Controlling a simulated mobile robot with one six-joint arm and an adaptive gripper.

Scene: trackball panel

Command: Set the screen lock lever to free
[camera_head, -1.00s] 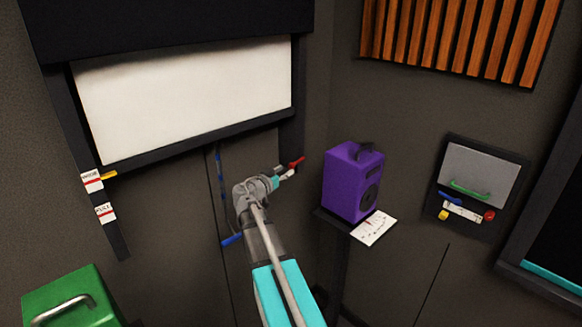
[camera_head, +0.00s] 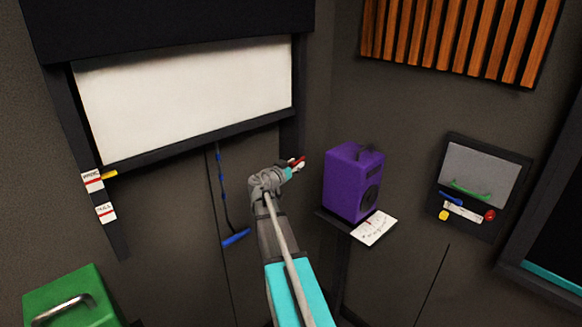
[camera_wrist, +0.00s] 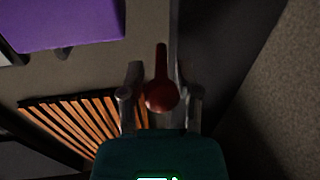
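The red lever (camera_head: 299,161), which I take to be the screen lock lever, is at the right post under the white screen (camera_head: 190,98). In the wrist view the red lever (camera_wrist: 160,92) has a rounded knob and a thin shaft, and lies between my fingers. My gripper (camera_head: 294,166) reaches it from below left in the head view. In the wrist view my gripper (camera_wrist: 160,84) is open, with a finger on each side of the knob and visible gaps. Part of the lever's mount is hidden by my gripper.
A purple speaker (camera_head: 352,182) stands on a dark stand to the right of my arm. A blue handle (camera_head: 236,237) hangs from a cord to the left. A yellow lever (camera_head: 109,174) with labels is on the left post. A green box (camera_head: 70,298) is at lower left.

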